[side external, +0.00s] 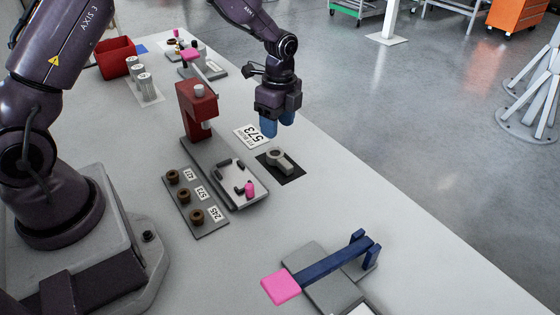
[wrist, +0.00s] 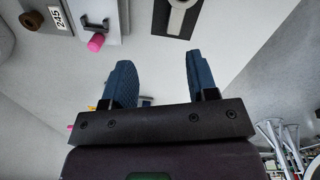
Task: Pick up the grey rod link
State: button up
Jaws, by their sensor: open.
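The grey rod link (side external: 281,161) lies on a black pad (side external: 291,178) on the table, to the right of the red press's tray. In the wrist view the grey rod link (wrist: 179,4) is at the top edge, partly cut off, on the black pad. My gripper (side external: 280,125) is open and empty, above and behind the link in the side view, with its blue fingers pointing down. In the wrist view the fingers of my gripper (wrist: 156,75) are spread apart with nothing between them.
A red press (side external: 197,108) stands left of the link, with a grey tray (side external: 262,195) holding dark pieces and a pink part (side external: 249,188). A plate with brown bushings (side external: 184,197) is farther left. A blue lever fixture (side external: 330,262) stands in front. The table's right edge is near the link.

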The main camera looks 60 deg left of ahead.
aim_at(283, 161)
jog(key=f+m, duration=0.1)
jog(key=f, duration=0.3)
jog(key=w+f+m, duration=0.1)
jog(key=f, duration=0.3)
jog(key=f+m, duration=0.1)
jog(key=f, duration=0.3)
jog(key=shift+w+a+m+t, duration=0.15)
jog(key=shift+w+m+t, duration=0.15)
jog(key=shift+w+m, duration=0.1)
grip_shut()
